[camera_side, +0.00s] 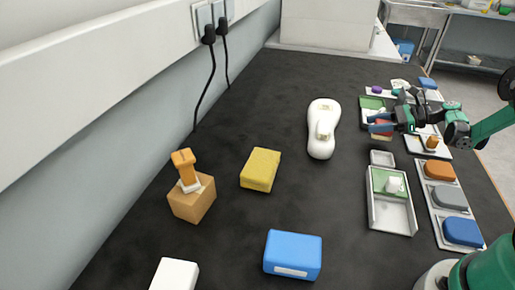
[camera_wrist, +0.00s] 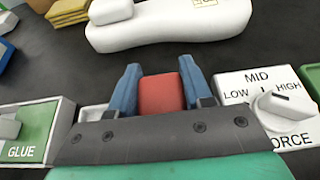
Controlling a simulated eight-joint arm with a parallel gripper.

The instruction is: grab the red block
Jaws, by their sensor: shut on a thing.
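The red block (camera_wrist: 160,93) is between the two blue fingers of my gripper (camera_wrist: 158,85) in the wrist view. The fingers are shut on it, one at each side. In the side view the red block (camera_side: 381,131) is partly hidden by my gripper (camera_side: 380,123), at the right part of the dark table. I cannot tell whether the block touches the surface below it.
A white insole-shaped form (camera_side: 321,130) stands left of my gripper. A grey tray with a green glue panel (camera_side: 390,212) is nearer the camera. A force dial panel (camera_wrist: 265,100) is close on the right in the wrist view. A yellow sponge (camera_side: 260,170) and blue box (camera_side: 293,252) lie farther left.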

